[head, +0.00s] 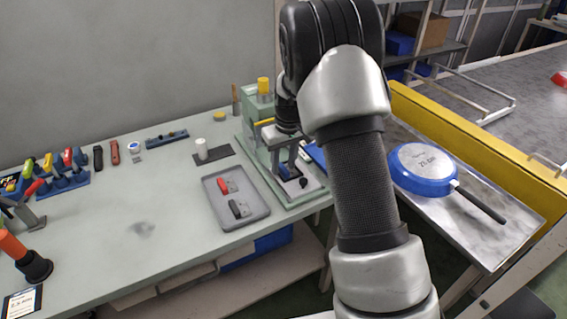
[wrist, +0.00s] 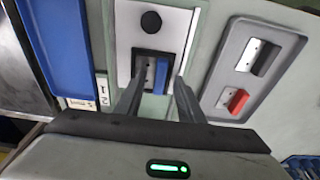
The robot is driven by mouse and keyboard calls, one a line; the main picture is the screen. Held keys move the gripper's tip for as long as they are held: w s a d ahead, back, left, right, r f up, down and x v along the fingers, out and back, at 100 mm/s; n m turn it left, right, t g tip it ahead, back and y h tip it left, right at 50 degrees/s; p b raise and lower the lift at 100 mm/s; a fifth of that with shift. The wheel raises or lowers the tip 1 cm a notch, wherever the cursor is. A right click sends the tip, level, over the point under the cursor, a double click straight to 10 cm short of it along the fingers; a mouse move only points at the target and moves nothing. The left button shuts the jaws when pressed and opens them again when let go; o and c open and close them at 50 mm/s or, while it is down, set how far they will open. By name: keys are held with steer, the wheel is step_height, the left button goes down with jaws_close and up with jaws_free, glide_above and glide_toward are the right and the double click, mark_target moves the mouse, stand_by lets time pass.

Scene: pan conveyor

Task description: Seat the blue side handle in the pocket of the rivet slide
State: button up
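The blue side handle (wrist: 161,76), with a grey metal bracket plate beside it, lies in the dark pocket of the rivet slide (wrist: 174,23). In the head view, the handle (head: 285,171) shows small and dark blue at the front of the green press. Whether it is fully down in the pocket I cannot tell. My gripper (wrist: 163,65) is over the slide with its two dark fingers apart, one on each side of the handle; gaps show between them and it.
A grey tray (head: 210,190) beside the press holds a red handle (head: 223,184) and a black handle (head: 238,208). A blue pan (head: 423,169) lies at the right by a yellow rail (head: 490,140). Tools line the bench's back; its left middle is clear.

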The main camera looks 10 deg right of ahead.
mark_target(288, 173)
step_height(288, 173, up, 17)
steer(key=s+p, duration=0.2)
steer(key=shift+s+d, duration=0.25)
steer(key=shift+d, duration=0.15)
steer(key=shift+r, duration=0.1)
steer(key=s+r+m+t+p, duration=0.2)
steer(key=s+r+p, duration=0.4)
steer(key=s+r, duration=0.85)
steer(key=s+r+t+p, duration=0.1)
steer(key=s+r+p, duration=0.1)
steer(key=s, duration=0.6)
steer(key=s+r+m+p, duration=0.1)
steer(key=s+r+p, duration=0.1)
steer(key=s, duration=0.6)
steer(key=shift+s+r+m+t+h+p, duration=0.2)
steer(key=shift+m+t+h+p, duration=0.1)
steer(key=shift+t, duration=0.1)
